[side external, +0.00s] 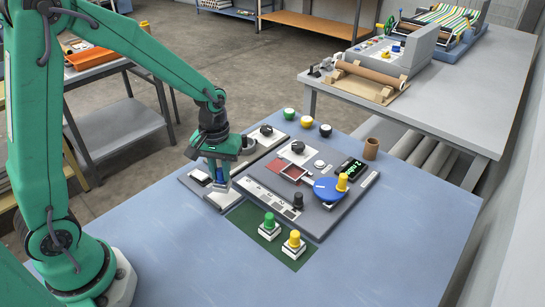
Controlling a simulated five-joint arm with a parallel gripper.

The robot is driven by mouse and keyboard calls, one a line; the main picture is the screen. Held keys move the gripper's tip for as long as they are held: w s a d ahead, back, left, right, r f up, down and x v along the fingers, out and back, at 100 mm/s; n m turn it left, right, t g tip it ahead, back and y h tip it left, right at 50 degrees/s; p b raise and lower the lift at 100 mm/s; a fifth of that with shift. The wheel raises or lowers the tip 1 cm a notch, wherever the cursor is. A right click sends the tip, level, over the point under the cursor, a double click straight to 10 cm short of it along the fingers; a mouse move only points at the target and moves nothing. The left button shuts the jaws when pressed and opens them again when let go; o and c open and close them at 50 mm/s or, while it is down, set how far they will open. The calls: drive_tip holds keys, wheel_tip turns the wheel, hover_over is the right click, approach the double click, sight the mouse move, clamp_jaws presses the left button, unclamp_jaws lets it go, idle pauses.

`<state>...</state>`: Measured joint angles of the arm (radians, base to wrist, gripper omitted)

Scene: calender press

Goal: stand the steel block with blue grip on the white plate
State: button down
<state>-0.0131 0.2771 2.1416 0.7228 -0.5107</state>
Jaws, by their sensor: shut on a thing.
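My gripper (216,172) is over the left part of the press on the blue table, pointing down. It is shut on the steel block with blue grip (221,183), whose pale lower part shows below the jaws; the jaws hide much of the grip. The block is near a dark-edged panel with a pale top (200,176); whether it touches anything below is unclear. I cannot tell for certain which pale surface is the task's white plate.
Blocks with green (269,220) and yellow (294,238) grips stand on a green mat (244,220) in front. The table's front (200,270) is clear.

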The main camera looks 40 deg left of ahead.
drive_tip(key=shift+f, duration=1.4)
idle(1.8)
drive_tip(key=c, duration=0.7)
unclamp_jaws()
drive_tip(key=shift+o, duration=0.2)
drive_tip(key=shift+r, duration=0.15)
drive_tip(key=shift+r, duration=3.4)
